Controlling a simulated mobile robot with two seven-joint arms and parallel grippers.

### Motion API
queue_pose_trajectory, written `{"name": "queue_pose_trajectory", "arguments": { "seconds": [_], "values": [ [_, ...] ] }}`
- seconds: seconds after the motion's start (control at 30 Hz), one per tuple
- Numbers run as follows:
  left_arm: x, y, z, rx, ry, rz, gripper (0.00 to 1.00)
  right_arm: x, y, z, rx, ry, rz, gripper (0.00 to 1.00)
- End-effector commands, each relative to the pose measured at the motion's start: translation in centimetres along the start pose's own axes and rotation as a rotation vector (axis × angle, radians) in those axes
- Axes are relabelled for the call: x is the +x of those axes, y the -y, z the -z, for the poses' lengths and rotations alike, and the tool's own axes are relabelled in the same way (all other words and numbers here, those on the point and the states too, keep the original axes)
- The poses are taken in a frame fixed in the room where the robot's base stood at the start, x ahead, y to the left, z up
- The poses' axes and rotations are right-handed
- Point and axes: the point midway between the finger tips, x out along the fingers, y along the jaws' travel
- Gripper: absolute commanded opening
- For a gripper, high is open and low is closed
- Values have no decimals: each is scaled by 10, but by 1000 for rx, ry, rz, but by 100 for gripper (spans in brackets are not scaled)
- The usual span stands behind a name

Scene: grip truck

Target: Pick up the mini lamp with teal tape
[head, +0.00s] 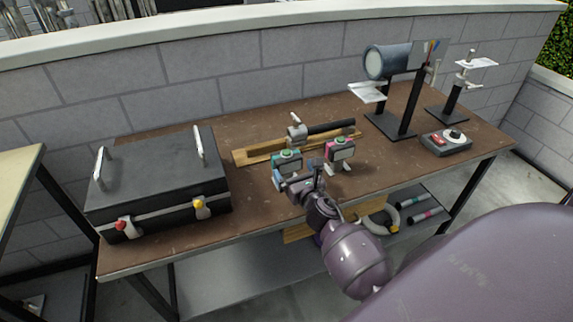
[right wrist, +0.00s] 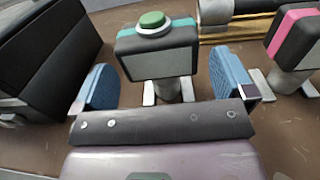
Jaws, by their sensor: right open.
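The mini lamp with teal tape (head: 288,158) stands on the brown workbench, a dark box head with a teal band and a green button on top. In the right wrist view the teal-taped lamp (right wrist: 155,62) stands upright on a grey stem with light feet. My right gripper (head: 287,181) is open at the near side of this lamp. In the right wrist view its blue finger pads (right wrist: 165,84) lie to the left and right of the lamp's stem, apart from it. A similar lamp with pink tape (head: 340,150) stands just to the right. My left gripper is not in view.
A black case (head: 155,185) with two handles sits at the bench's left end. A wooden piece (head: 250,157) with a dark rod lies behind the lamps. A larger lamp on a stand (head: 388,62) and a control box (head: 446,142) are at the right.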

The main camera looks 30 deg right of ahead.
Motion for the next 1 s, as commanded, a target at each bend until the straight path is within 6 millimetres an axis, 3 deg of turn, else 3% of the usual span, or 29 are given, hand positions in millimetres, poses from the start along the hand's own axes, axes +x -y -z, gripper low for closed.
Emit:
{"name": "queue_pose_trajectory", "arguments": {
  "seconds": [0.17,0.5,0.83,1.0],
  "values": [
    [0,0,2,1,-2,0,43,10,0,-2,3,1,1,100],
    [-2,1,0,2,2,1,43,50,-2,-3,3,0,1,100],
    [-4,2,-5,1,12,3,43,54,-2,-3,2,-1,1,100],
    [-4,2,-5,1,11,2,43,54,-2,-3,2,-1,1,76]
  ]
}}
